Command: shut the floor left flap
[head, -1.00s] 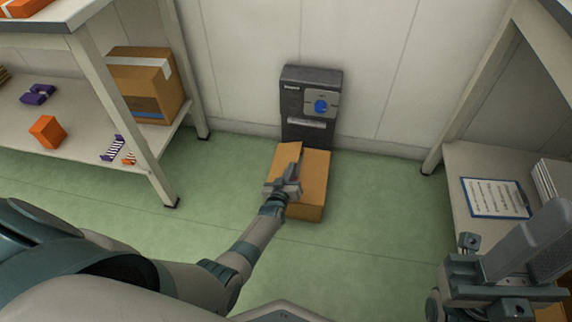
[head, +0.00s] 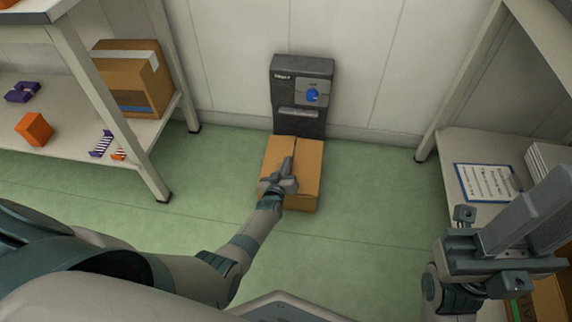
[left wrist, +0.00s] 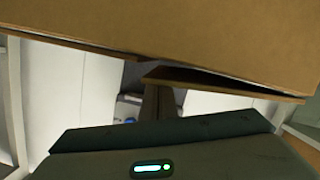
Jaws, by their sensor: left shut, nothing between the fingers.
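The cardboard box (head: 304,188) stands on the green floor in front of a dark wall unit. Its left flap (head: 277,153) lies down, flat or nearly flat, left of a dark seam on the top; the right flap (head: 309,160) lies flat too. My left gripper (head: 288,165) is shut and empty, on or just above the top near the seam; contact cannot be told. It hides part of the left flap. In the left wrist view brown cardboard (left wrist: 180,35) fills the upper part. My right gripper (head: 525,225) is at the lower right, away from the box; its jaw gap is unclear.
The dark unit (head: 300,95) with a blue knob stands against the wall behind the box. A shelf at left holds a taped box (head: 130,78) and an orange block (head: 34,129). A clipboard (head: 485,183) lies on the right shelf. Floor on both sides of the box is clear.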

